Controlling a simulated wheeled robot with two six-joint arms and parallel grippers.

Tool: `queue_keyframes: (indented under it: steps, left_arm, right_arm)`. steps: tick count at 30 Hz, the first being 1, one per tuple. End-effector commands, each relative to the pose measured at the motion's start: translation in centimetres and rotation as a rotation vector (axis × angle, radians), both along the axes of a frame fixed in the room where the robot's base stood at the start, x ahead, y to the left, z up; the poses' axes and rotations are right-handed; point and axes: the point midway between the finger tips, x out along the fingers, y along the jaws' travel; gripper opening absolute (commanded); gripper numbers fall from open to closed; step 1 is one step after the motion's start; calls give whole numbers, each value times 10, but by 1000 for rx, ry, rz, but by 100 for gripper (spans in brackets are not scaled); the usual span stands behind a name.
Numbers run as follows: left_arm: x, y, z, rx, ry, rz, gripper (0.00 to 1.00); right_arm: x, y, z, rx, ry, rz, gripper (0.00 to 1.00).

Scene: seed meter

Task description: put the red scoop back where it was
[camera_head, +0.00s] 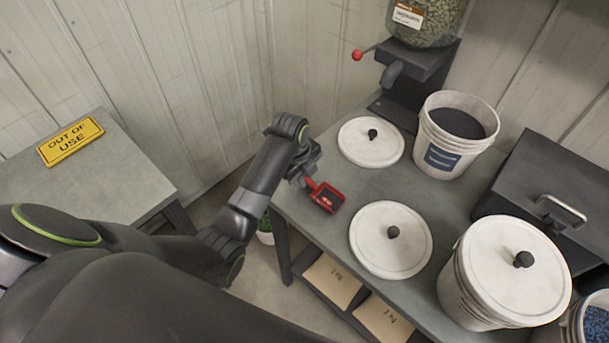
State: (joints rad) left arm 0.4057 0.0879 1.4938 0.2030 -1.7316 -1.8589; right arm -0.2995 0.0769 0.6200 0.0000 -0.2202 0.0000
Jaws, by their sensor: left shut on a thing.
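The red scoop (328,198) is a small open box with dark contents or a dark inside. It is over the left part of the grey table, near its left edge. My left gripper (306,180) is shut on the scoop's handle. I cannot tell whether the scoop touches the table top or hangs just above it. My right gripper is not in view.
White lids with black knobs lie on the table (300,215): one behind the scoop (371,142), one to its right (391,240). An open bucket (455,135), a lidded bucket (510,275), a black box (550,190) and a seed dispenser (415,70) stand beyond.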

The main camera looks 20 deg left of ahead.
Motion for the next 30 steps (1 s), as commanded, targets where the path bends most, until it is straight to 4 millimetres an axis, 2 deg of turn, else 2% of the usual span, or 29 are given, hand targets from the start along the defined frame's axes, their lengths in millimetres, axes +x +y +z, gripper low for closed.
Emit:
queue_keyframes:
  steps: [4,5,9,17,22,26,30]
  left_arm:
    - [0,0,-3,0,0,1,0]
    - [0,0,-3,0,0,0,15]
    - [0,0,-3,0,0,0,34]
    - [0,0,-2,-1,-1,1,34]
    - [0,1,7,0,-4,1,34]
    - [-2,3,26,1,-7,1,34]
    - [-6,7,57,3,-9,0,34]
  right_arm:
    - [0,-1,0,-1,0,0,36]
    - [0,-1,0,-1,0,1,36]
    - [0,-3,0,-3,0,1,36]
    - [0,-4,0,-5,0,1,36]
    - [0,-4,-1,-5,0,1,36]
    - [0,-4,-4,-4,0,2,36]
    - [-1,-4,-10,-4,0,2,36]
